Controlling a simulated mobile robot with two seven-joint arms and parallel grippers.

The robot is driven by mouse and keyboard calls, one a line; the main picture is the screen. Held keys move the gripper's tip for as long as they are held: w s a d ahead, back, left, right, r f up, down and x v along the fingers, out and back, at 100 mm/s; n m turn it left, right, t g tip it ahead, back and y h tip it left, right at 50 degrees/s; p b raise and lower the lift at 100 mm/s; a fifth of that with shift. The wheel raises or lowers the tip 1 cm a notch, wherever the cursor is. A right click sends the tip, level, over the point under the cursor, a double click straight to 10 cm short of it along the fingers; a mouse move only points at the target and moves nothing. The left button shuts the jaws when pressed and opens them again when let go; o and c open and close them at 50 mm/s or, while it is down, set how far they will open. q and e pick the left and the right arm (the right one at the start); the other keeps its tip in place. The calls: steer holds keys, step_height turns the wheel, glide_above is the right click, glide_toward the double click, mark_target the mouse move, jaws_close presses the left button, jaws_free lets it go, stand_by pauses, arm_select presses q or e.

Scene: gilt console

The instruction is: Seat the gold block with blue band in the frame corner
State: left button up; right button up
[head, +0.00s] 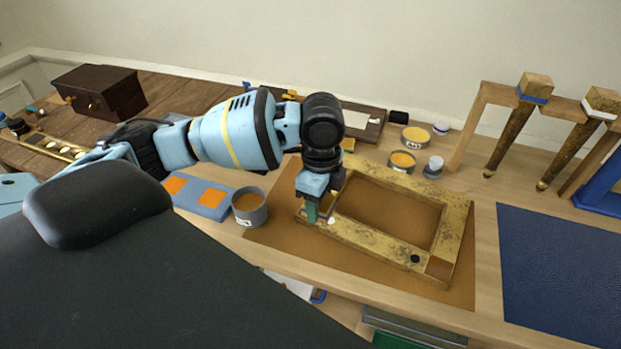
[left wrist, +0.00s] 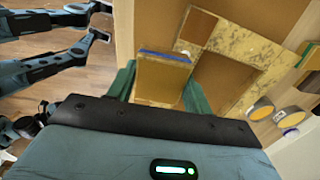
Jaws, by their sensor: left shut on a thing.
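My left gripper (head: 318,212) is shut on the gold block with blue band (left wrist: 160,80). The block shows between the green fingers in the left wrist view, its blue band across the far edge. In the head view the gripper mostly hides it. The gilt frame (head: 385,246) lies flat on a brown mat, worn and speckled. The gripper is over the frame's front left end, away from that corner. Whether the block touches the frame is unclear. My right gripper is not in view.
A grey tin (head: 250,208) and a blue board with orange squares (head: 202,197) stand left of the frame. Small tins (head: 402,161) stand behind it. A wooden rack (head: 480,105) holds gilded legs at back right. A blue mat (head: 560,270) lies clear at right.

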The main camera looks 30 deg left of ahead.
arm_select(q)
steer(key=m, duration=0.1)
steer(key=w+m, duration=0.1)
steer(key=m, duration=0.1)
steer(key=a+m, duration=0.1)
steer(key=m, duration=0.1)
steer(key=shift+w+a+f, duration=0.1)
steer(key=shift+w, duration=0.2)
steer(key=w+a+m, duration=0.1)
steer(key=m, duration=0.3)
steer(key=w+a+m, duration=0.1)
steer(key=m, duration=0.4)
steer(key=w+a+f+m+p, duration=0.1)
steer(key=a+m, duration=0.1)
steer(key=m, duration=0.2)
steer(key=shift+w+f+m, duration=0.1)
steer(key=shift+w+m, duration=0.15)
steer(key=shift+m, duration=0.15)
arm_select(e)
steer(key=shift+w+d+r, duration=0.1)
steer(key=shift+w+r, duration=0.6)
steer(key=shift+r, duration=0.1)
arm_select(q)
steer(key=shift+f, duration=0.2)
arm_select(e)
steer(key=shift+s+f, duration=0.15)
